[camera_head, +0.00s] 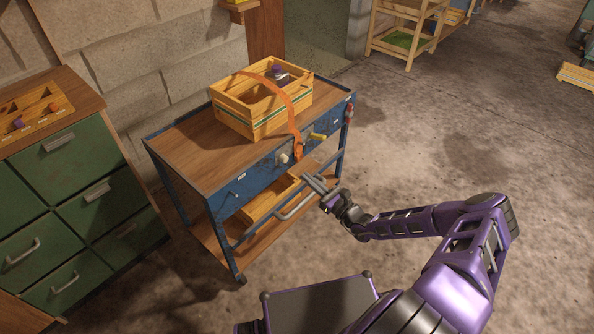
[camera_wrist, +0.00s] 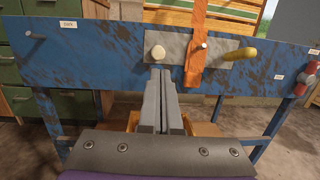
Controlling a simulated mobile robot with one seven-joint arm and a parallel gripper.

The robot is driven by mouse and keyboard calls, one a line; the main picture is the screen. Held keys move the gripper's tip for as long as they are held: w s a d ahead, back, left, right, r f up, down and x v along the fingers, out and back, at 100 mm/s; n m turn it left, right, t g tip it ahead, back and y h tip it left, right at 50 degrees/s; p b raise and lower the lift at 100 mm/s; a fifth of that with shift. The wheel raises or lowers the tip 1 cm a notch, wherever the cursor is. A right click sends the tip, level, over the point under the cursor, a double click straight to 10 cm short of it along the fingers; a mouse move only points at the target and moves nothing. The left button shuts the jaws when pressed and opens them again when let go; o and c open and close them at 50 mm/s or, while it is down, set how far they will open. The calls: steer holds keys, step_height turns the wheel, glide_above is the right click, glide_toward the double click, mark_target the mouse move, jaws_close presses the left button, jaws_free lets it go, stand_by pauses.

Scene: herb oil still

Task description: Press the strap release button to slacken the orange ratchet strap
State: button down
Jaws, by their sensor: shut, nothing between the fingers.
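The orange ratchet strap (camera_head: 284,95) runs over a wooden crate (camera_head: 240,122) and down the blue front of a cart. In the wrist view the strap (camera_wrist: 198,25) hangs over a grey plate (camera_wrist: 180,45). A round cream button (camera_wrist: 158,52) sits on the plate just left of the strap; it also shows in the head view (camera_head: 283,158). No label on it is readable. My gripper (camera_head: 308,179) is shut and empty in front of the cart. In the wrist view my gripper's fingertips (camera_wrist: 160,70) appear just below the button; contact cannot be told.
A yellow handle (camera_wrist: 240,55) sticks out right of the strap. A red fitting (camera_wrist: 301,87) is at the cart's right end, and a small pin (camera_wrist: 30,36) at the left. The cart's bar (camera_head: 270,219) runs low in front. Open floor (camera_head: 450,150) lies to the right.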

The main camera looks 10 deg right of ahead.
steer(key=v, duration=0.6)
steer(key=shift+w, duration=0.1)
stand_by(0.5)
